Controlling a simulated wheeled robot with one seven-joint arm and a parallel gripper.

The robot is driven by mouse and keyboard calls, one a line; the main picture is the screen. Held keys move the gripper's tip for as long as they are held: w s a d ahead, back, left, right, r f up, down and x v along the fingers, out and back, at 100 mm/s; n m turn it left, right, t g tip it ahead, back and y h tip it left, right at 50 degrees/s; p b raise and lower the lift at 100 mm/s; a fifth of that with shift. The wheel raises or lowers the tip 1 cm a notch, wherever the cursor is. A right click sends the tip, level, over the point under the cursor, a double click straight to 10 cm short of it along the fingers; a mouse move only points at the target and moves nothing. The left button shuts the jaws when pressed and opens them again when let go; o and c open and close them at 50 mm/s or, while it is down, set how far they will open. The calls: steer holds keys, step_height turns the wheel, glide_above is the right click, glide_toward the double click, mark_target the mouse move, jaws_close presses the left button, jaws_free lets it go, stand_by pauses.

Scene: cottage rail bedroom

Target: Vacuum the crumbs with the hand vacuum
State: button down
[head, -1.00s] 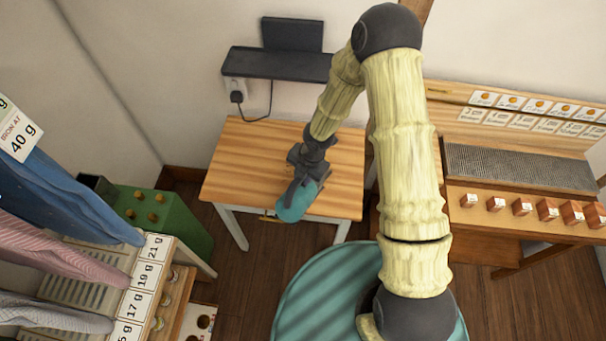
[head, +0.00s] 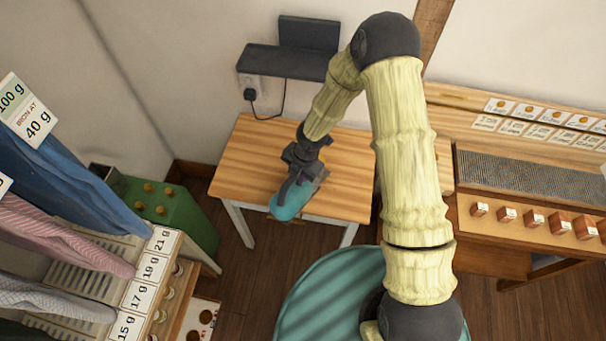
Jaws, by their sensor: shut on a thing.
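My gripper (head: 304,166) is over the front middle of the small wooden table (head: 245,160). It is shut on the hand vacuum (head: 289,201), which has a teal body and a dark grey part by the jaws. The vacuum's teal end points toward the front edge of the table. I cannot tell whether the vacuum touches the tabletop. I see no crumbs on the bare wood in view; my arm and the vacuum hide part of the top.
A dark wall shelf (head: 285,62) with a plugged-in cord (head: 268,117) is behind the table. A green box (head: 165,208) and a garment rack (head: 100,255) stand at left. A wooden bench (head: 545,215) with small blocks is at right.

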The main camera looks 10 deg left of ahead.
steer(key=shift+w+a, duration=0.15)
steer(key=shift+a, duration=0.5)
steer(key=shift+w+a, duration=0.15)
steer(key=shift+a, duration=5.1)
steer(key=shift+s+b, duration=1.15)
steer(key=shift+s, duration=1.1)
steer(key=shift+s+d+b, duration=0.65)
steer(key=shift+d+b, duration=0.35)
steer(key=shift+d, duration=6.95)
step_height(320, 180, up, 7)
steer(key=p, duration=0.6)
steer(key=shift+p, duration=0.3)
